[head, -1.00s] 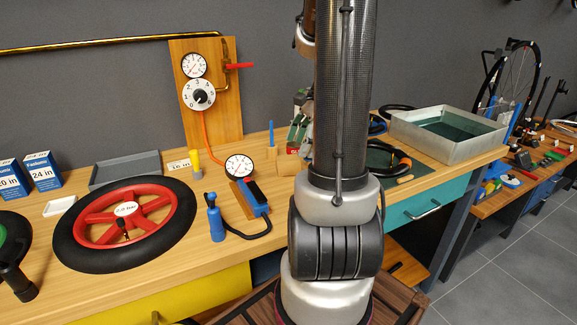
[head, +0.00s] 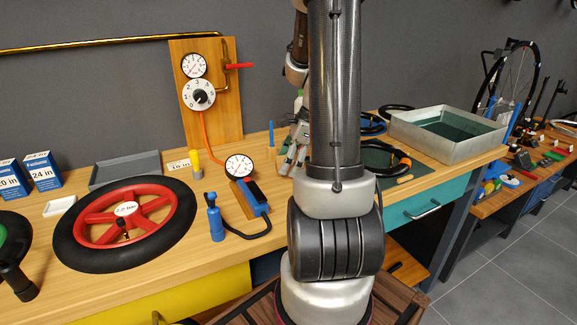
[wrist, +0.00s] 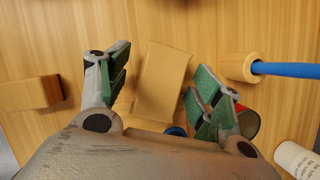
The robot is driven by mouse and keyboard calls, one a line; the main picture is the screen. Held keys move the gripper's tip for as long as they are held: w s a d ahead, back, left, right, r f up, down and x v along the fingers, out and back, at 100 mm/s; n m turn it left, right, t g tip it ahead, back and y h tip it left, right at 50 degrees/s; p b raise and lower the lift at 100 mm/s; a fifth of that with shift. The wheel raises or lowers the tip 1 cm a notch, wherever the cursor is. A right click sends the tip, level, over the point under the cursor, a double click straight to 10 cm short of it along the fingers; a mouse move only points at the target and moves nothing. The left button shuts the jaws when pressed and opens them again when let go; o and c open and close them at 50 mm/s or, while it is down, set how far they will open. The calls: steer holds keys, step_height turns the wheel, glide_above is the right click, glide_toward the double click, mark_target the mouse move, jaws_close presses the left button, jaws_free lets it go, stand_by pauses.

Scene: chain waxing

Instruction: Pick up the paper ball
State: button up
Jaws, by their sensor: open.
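I cannot make out a paper ball in any view. My gripper (wrist: 160,85) is open, with its green-padded fingers apart and pointing down at the wooden bench. A tan, flat-sided piece (wrist: 160,82) lies between and beyond the fingers in the wrist view, with nothing gripped. A small blue thing (wrist: 176,130) shows low between the fingers, mostly hidden. In the head view my gripper (head: 290,160) is low over the bench behind my arm, which hides much of that spot.
A wooden block (wrist: 30,93) lies left of the fingers. A blue stick (wrist: 285,69) in a round wooden holder, a red-rimmed can (wrist: 247,122) and a white printed roll (wrist: 296,159) are at right. A wheel (head: 125,222) and metal tray (head: 445,135) occupy the bench.

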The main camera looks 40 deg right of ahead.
steer(key=c, duration=1)
steer(key=shift+o, duration=0.2)
